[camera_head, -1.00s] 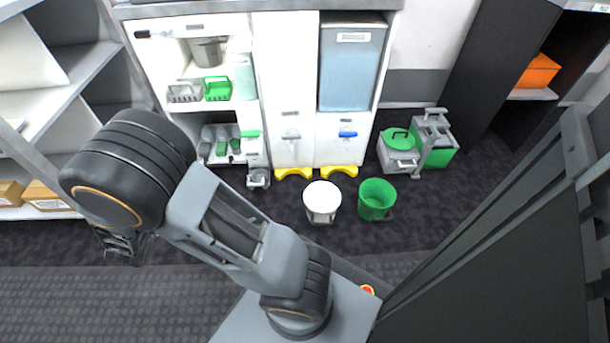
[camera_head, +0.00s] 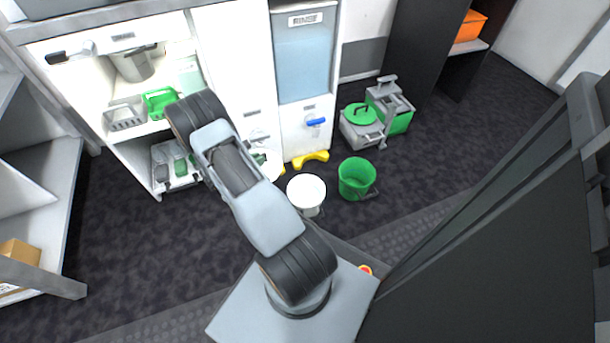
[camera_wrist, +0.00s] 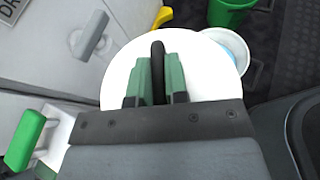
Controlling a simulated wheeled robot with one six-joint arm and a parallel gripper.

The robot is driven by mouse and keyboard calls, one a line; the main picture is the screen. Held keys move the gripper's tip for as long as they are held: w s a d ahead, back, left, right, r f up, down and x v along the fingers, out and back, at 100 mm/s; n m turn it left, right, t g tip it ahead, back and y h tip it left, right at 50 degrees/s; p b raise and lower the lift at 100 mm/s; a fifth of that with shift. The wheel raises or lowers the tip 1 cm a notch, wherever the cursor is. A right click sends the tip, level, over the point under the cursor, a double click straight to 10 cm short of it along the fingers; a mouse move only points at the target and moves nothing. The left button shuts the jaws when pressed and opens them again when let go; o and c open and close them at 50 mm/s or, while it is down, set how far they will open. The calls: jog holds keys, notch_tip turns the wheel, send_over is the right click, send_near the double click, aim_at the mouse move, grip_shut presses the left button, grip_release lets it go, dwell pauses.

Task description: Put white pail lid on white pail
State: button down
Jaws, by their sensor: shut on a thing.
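The white pail (camera_head: 306,194) stands on the dark floor in the head view, left of the green pail. In the wrist view its rim (camera_wrist: 240,50) shows at the upper right, partly covered by the white lid. My gripper (camera_wrist: 157,70) is shut on the black handle of the white pail lid (camera_wrist: 120,75), a round white disc seen in the wrist view. The lid also shows as a white patch (camera_head: 272,166) beside my arm in the head view, up-left of the pail. My arm hides the gripper there.
The green pail (camera_head: 356,178) stands right of the white pail and shows in the wrist view (camera_wrist: 230,10). A white dispenser cabinet (camera_head: 300,130) with a blue tap and yellow feet stands behind.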

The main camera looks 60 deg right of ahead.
jog(key=s+d+f+m+g+y, duration=0.1)
jog(key=s+d+f+m+g, duration=0.2)
jog(key=s+d+f, duration=0.3)
jog(key=s+d+f+m+g+y, duration=0.1)
jog(key=s+d+f+m+g, duration=0.2)
jog(key=s, duration=0.5)
notch_tip(320, 180, down, 7)
jog(key=d+b, duration=0.1)
jog(key=b, duration=0.3)
jog(key=shift+s+f+n+b, duration=0.15)
jog(key=shift+s+n+b, duration=0.15)
jog(key=shift+n, duration=0.1)
jog(key=shift+f, duration=0.55)
dwell(0.5)
jog(key=c, duration=1.4)
grip_release()
jog(key=shift+w+a+r, duration=0.1)
jog(key=shift+w+a, duration=0.05)
jog(key=p+v, duration=0.2)
jog(key=v, duration=0.8)
jog(key=shift+a+r, duration=0.25)
jog(key=shift+r, duration=0.1)
jog(key=shift+w, duration=0.15)
